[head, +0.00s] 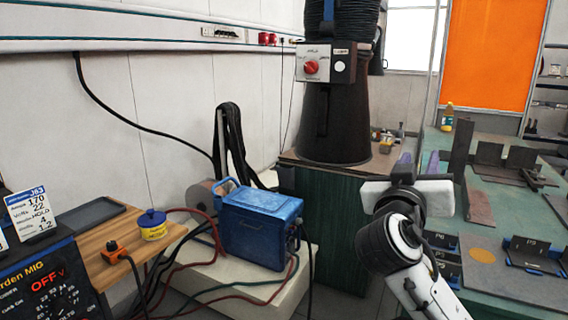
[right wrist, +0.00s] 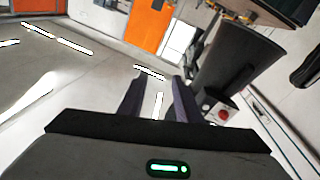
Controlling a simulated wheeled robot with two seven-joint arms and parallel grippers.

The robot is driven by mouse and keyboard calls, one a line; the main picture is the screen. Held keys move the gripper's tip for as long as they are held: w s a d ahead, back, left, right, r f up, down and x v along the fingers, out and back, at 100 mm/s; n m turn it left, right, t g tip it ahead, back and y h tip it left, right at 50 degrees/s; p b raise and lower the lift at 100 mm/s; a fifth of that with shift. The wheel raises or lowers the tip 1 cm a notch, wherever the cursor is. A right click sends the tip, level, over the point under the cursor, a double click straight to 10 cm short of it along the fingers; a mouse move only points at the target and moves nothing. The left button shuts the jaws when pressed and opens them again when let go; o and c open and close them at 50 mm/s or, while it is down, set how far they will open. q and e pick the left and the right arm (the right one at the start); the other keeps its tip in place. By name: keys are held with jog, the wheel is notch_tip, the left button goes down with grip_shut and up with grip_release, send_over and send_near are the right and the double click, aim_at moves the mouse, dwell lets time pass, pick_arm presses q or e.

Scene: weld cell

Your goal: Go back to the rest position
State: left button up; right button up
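My right gripper (head: 404,165) is raised in the right half of the head view, in front of the green workbench and right of the black fume hood. In the right wrist view its two dark fingers (right wrist: 158,85) stand apart, with only pale floor and a white line showing between them. It is open and empty. My left gripper and left arm do not show in either view.
A blue welder box (head: 260,228) with cables stands on a pale stand. The green workbench (head: 505,285) holds plates and fixtures at right. A wooden shelf (head: 100,238) holds a yellow tub (head: 153,229).

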jog(key=s+d+r+g+h, duration=0.25)
jog(key=d+h, duration=0.25)
jog(key=d, duration=1.1)
jog(key=s+a+f+n+y, duration=0.2)
jog(key=f+n+y, duration=0.15)
jog(key=f, duration=0.85)
jog(key=s+a+f+n+y, duration=0.1)
jog(key=a+f+n+y, duration=0.25)
jog(key=f, duration=0.85)
jog(key=s+a+f+n+y, duration=0.15)
jog(key=f+y, duration=0.25)
jog(key=f, duration=0.9)
jog(key=s+a+f+n+g+y, duration=0.1)
jog(key=s+a+f+g+y, duration=0.2)
jog(key=s+f, duration=0.9)
jog(key=s+a+f+n+g+y, duration=0.1)
jog(key=s+a+f+g+y, duration=0.2)
jog(key=s+f, duration=0.9)
jog(key=s+a+r+m, duration=0.2)
jog(key=a+r+m, duration=0.3)
jog(key=a, duration=0.7)
jog(key=shift+r+t+y, duration=0.3)
jog(key=shift+t+y, duration=0.05)
jog(key=shift+y, duration=0.05)
jog(key=shift+a, duration=0.15)
